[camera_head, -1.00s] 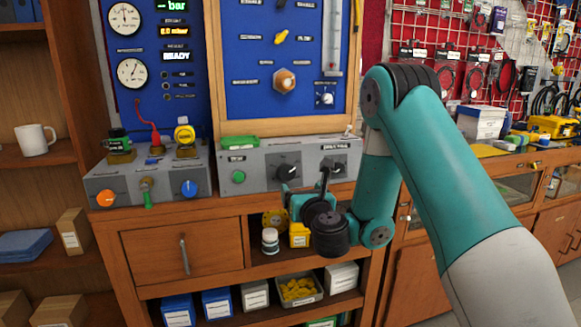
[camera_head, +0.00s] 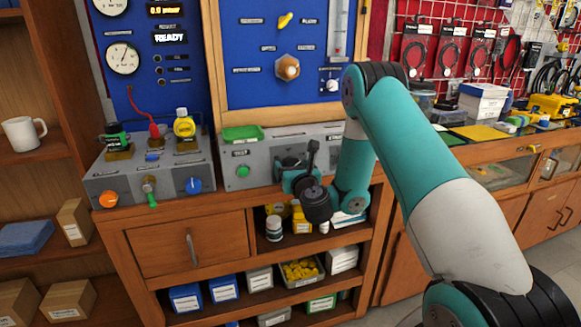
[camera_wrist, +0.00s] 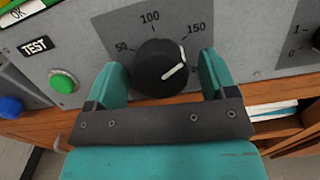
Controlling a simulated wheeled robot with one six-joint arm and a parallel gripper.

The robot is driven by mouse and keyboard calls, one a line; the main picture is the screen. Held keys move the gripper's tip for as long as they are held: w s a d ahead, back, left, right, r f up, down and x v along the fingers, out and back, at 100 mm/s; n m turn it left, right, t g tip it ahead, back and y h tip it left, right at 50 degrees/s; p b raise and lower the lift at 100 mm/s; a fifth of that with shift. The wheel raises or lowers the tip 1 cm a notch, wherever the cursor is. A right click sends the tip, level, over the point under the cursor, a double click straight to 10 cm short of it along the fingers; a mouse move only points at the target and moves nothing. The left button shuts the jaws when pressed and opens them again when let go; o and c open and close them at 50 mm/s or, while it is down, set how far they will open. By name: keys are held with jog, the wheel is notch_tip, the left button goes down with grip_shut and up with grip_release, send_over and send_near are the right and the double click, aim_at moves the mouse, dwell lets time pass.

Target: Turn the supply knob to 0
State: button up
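A black round knob (camera_wrist: 160,67) with a white pointer line sits on the grey panel in the wrist view. A scale reading 50, 100 and 150 runs around its top. The pointer lies towards the right side, below the 150 mark. No name label for this knob is readable. My gripper (camera_wrist: 164,82) is open, with one teal finger on each side of the knob and a small gap on both sides. In the head view my gripper (camera_head: 302,166) is in front of the grey panel and largely covers the knob.
A green TEST button (camera_wrist: 63,81) is left of the knob, and another black knob is at the right edge of the wrist view. A wooden shelf with bottles and boxes is below.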

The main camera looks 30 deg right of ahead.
jog(key=shift+d, duration=0.1)
jog(key=c, duration=0.8)
